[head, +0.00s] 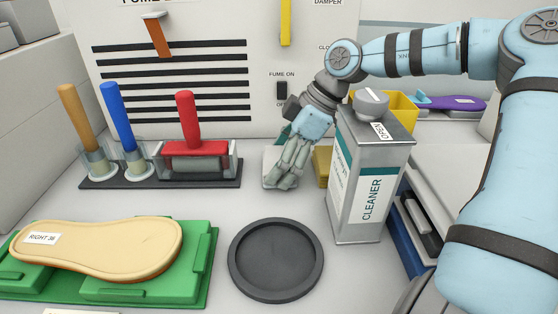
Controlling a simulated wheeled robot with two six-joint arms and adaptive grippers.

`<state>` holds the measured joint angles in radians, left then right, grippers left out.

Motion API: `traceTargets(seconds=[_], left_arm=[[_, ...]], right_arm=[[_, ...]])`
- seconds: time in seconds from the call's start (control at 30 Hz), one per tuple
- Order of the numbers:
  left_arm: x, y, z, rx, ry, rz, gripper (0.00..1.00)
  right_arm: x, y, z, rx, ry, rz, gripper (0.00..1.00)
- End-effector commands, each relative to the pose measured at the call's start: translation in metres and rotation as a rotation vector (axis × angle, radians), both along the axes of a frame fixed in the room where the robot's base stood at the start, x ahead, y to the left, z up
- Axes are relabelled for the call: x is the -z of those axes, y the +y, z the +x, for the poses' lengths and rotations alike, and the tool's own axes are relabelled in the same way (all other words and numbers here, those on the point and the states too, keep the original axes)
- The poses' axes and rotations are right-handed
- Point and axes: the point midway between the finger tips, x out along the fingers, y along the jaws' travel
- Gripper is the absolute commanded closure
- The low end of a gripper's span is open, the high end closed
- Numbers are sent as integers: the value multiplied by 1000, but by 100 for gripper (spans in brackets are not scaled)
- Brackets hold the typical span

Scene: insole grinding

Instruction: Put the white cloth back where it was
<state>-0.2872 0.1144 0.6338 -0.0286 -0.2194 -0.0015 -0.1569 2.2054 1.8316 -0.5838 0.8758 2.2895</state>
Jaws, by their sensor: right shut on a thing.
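My right gripper (285,178) reaches down from the right, behind and to the left of the cleaner can. It is shut on the white cloth (270,160), a small pale piece at the bench surface near the back panel. The fingers cover much of the cloth, and I cannot tell whether it rests on the bench or is slightly raised. My left gripper is not in view.
The tall cleaner can (360,185) stands close right of the gripper. A yellow block (322,165) lies between them. A black round dish (275,260) is in front. A red-handled roller (190,140) stands left. An insole (100,248) lies on a green fixture (200,265).

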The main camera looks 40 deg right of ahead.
Motion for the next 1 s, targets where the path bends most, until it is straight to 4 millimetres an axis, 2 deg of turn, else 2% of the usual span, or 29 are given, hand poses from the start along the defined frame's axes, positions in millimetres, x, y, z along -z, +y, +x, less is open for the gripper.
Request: traceTargets(seconds=[0.03,0.07,0.17,0.53,0.63,0.83,1.0], left_arm=[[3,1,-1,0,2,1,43],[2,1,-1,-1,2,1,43],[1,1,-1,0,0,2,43],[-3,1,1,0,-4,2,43],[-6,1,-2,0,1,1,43],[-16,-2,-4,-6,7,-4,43],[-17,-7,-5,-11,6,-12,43]], right_arm=[[3,0,0,0,0,0,43],[2,0,0,0,0,0,14],[2,0,0,0,0,0,0],[-2,0,0,0,0,0,0],[-15,-5,-3,0,-4,1,0],[-54,-22,-18,1,-4,1,0],[-67,-29,-24,0,0,0,0]])
